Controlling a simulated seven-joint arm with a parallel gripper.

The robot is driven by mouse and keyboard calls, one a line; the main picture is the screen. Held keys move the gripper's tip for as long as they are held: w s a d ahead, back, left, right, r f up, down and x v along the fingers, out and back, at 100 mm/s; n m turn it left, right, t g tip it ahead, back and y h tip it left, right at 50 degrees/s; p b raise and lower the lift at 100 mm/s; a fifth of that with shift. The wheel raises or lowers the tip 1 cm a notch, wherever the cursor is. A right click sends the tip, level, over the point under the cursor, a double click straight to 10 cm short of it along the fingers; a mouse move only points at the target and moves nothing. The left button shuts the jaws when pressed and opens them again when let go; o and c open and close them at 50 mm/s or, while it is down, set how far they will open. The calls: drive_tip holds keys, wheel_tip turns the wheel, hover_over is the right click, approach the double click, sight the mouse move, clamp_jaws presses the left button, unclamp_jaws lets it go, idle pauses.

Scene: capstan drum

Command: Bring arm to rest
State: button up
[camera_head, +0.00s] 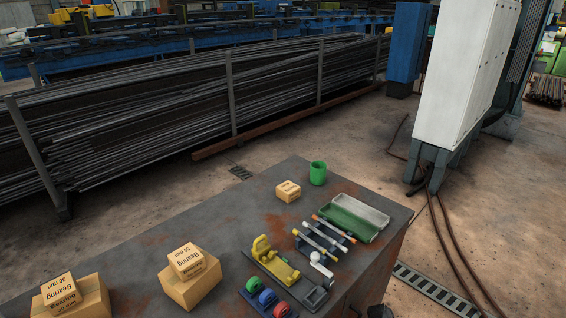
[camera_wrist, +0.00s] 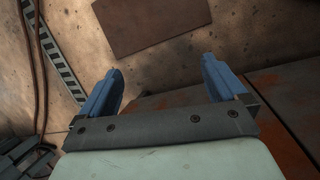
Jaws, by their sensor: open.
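My gripper (camera_wrist: 161,66) shows in the wrist view with its two blue fingers spread apart and nothing between them. Beyond the fingers are brown floor and, at the right, the rust-stained edge of a dark surface. In the head view I cannot make out my gripper; only a small dark shape shows at the bottom edge, right of the bench, and I cannot tell what it is. The dark metal workbench (camera_head: 133,250) holds a yellow fixture (camera_head: 272,262) on a grey base, near the bench's right side.
Beside the fixture are a rack of colored rods (camera_head: 325,238), a green tray with an open lid (camera_head: 349,218) and blue, green and red rings (camera_head: 267,298). A green cup (camera_head: 317,173), a small box (camera_head: 288,191) and stacked bearing boxes (camera_head: 190,280) also stand on the bench.

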drive_tip(key=s+a+f+m+g+y, duration=0.15)
drive_tip(key=s+a+f, duration=0.25)
drive_tip(key=s+a, duration=0.55)
drive_tip(key=s+a+r+m+g+y, duration=0.1)
drive_tip(key=s+a+r+m+g, duration=0.1)
drive_tip(key=s+a, duration=0.3)
drive_tip(key=s+a+r+m+g+y, duration=0.1)
drive_tip(key=s+a+r+m, duration=0.1)
drive_tip(key=s+a, duration=0.4)
drive_tip(key=s, duration=0.5)
drive_tip(key=shift+s+m+g, duration=0.15)
drive_tip(key=shift+m+g, duration=0.2)
